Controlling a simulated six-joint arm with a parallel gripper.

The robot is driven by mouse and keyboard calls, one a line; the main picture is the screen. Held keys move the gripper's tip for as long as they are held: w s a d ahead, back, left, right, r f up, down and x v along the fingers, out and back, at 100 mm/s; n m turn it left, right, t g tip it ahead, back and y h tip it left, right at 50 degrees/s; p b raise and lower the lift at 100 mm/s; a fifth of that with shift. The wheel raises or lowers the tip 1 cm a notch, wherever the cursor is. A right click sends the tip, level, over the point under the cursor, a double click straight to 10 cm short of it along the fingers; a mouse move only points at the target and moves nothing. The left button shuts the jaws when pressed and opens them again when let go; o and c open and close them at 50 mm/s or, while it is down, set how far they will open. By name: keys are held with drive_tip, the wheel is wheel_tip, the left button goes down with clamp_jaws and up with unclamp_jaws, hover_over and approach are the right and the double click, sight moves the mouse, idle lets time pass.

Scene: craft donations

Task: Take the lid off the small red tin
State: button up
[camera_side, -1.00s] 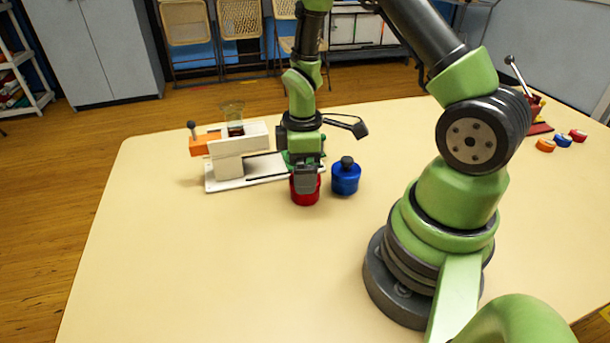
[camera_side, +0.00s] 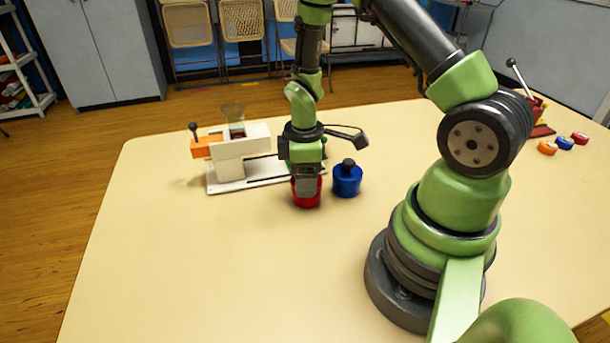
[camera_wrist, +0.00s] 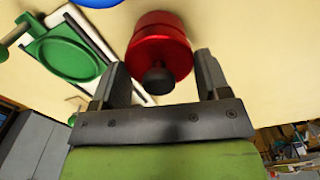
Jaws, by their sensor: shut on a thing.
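The small red tin (camera_side: 306,198) stands on the table in the side view, directly under my gripper (camera_side: 307,182). In the wrist view the red tin (camera_wrist: 158,40) shows with its lid and dark round knob (camera_wrist: 158,78) toward my gripper (camera_wrist: 162,68). One finger is on each side of the lid end. My gripper is shut on the lid; whether the fingers press on the knob or the lid's rim is hard to tell. The seam between lid and tin is not clear in the side view.
A blue tin (camera_side: 347,181) with a dark knob stands close to the right. A white machine (camera_side: 232,160) with an orange part is behind left; its green round plate (camera_wrist: 65,52) shows in the wrist view. The table front (camera_side: 200,270) is clear.

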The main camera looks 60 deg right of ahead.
wheel_tip(320, 180, up, 9)
drive_tip(key=shift+r, duration=0.2)
drive_tip(key=shift+w+r, duration=0.1)
drive_tip(key=shift+r, duration=0.1)
drive_tip(key=w+a+f, duration=0.2)
drive_tip(key=w+a, duration=0.3)
drive_tip(key=w, duration=0.2)
hover_over(219, 214)
wheel_tip(219, 214, down, 7)
drive_tip(key=shift+r, duration=0.1)
drive_tip(key=shift+f, duration=2.35)
drive_tip(key=shift+f, duration=0.15)
drive_tip(key=o, duration=0.6)
